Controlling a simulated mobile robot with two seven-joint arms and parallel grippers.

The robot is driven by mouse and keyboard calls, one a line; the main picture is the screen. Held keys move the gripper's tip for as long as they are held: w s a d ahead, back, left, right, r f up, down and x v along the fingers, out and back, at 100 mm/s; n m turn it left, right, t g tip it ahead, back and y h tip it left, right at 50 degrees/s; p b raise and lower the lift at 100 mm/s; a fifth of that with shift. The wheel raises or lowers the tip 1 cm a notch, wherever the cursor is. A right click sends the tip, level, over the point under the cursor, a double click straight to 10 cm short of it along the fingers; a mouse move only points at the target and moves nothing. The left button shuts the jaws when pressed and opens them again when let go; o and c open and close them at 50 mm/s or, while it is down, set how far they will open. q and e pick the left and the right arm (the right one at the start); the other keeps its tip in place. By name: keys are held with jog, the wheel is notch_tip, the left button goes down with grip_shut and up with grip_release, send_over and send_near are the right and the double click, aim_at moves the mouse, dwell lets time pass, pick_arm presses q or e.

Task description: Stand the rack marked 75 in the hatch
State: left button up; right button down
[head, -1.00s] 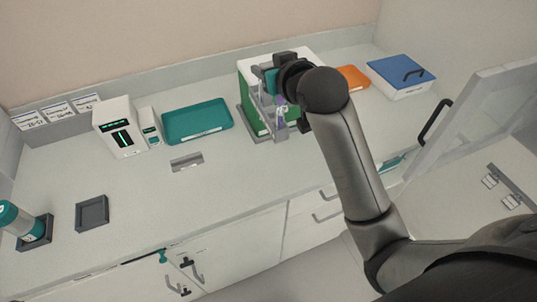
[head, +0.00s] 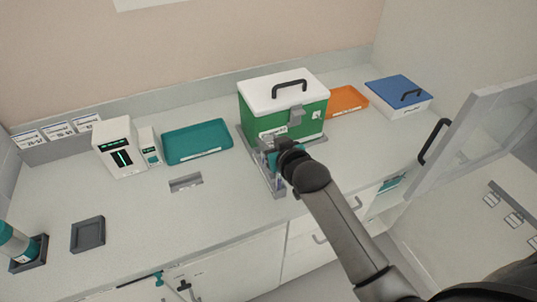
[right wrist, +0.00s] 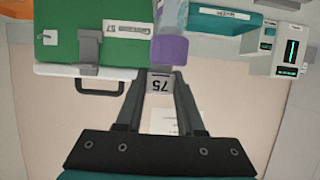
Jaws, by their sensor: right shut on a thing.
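My right gripper (head: 275,155) is shut on a grey rack (head: 272,179), in front of the green box. In the right wrist view the rack's label (right wrist: 160,84) reads 75, upside down, between the fingers. A tube with a purple cap (right wrist: 170,48) shows right beside the label. Much of the rack is hidden by the gripper and wrist in the head view. At the right, a pale framed door (head: 470,125) with a black handle stands open; I cannot tell whether it belongs to the hatch. My left gripper is not in view.
The green box (head: 312,118) with a white lid stands behind my right gripper. A teal tray (head: 198,142), an orange tray (head: 347,101) and a blue-lidded box (head: 398,94) lie along the back. A white device (head: 118,148) stands left.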

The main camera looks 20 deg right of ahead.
jog(key=shift+f+b, duration=0.35)
jog(key=shift+f, duration=1.85)
jog(key=shift+f, duration=0.2)
jog(key=c, duration=0.5)
grip_release()
jog(key=shift+r, duration=0.25)
jog(key=p+v, duration=0.1)
jog(key=v, duration=1.1)
jog(key=shift+f, duration=0.1)
